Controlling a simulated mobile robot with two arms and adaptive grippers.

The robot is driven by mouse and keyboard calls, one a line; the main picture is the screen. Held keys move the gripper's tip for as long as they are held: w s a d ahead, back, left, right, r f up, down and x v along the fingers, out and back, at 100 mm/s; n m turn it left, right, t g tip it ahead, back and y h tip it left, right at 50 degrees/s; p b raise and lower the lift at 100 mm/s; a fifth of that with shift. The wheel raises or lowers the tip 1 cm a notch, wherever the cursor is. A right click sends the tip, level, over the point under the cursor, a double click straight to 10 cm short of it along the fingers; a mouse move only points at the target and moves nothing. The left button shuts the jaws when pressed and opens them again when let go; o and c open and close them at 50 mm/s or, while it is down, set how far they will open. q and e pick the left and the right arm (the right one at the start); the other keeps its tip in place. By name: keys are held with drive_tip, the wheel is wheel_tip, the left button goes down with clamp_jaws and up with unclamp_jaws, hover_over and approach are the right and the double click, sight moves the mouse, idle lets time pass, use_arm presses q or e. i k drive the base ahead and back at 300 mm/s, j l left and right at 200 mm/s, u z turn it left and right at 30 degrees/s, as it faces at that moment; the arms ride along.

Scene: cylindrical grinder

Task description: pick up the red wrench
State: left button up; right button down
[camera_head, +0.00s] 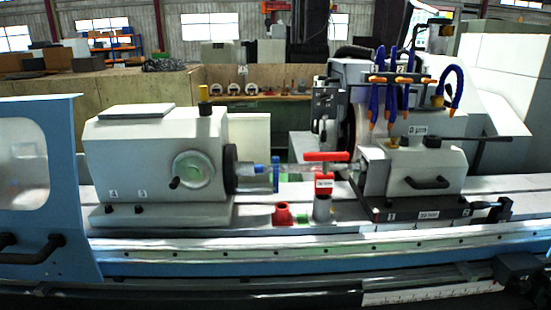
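The red wrench (326,157) looks T-shaped, with a level red crossbar on top. Below the bar is a wider red part with a small white label, just above a grey cylindrical holder (322,208) on the machine bed. The wrench appears upright in this holder; its lower end is hidden. It stands in front of the gap between the two grey machine heads. Neither of my grippers is in view.
A grey headstock (150,160) stands left and a grey tailstock (420,165) right, with a clear workpiece between them. A red cup-like part (283,214) sits beside the holder. Blue coolant hoses (392,98) hang above the tailstock. A blue door (45,180) is at far left.

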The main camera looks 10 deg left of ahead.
sight(324, 181)
drive_tip(key=i+l, duration=0.15)
drive_tip(key=l, duration=0.2)
drive_tip(key=i+l, duration=0.1)
drive_tip(key=l, duration=0.25)
drive_tip(key=i+l+u, duration=0.1)
drive_tip(key=l, duration=0.25)
drive_tip(key=i+l, duration=0.15)
drive_tip(key=l, duration=0.2)
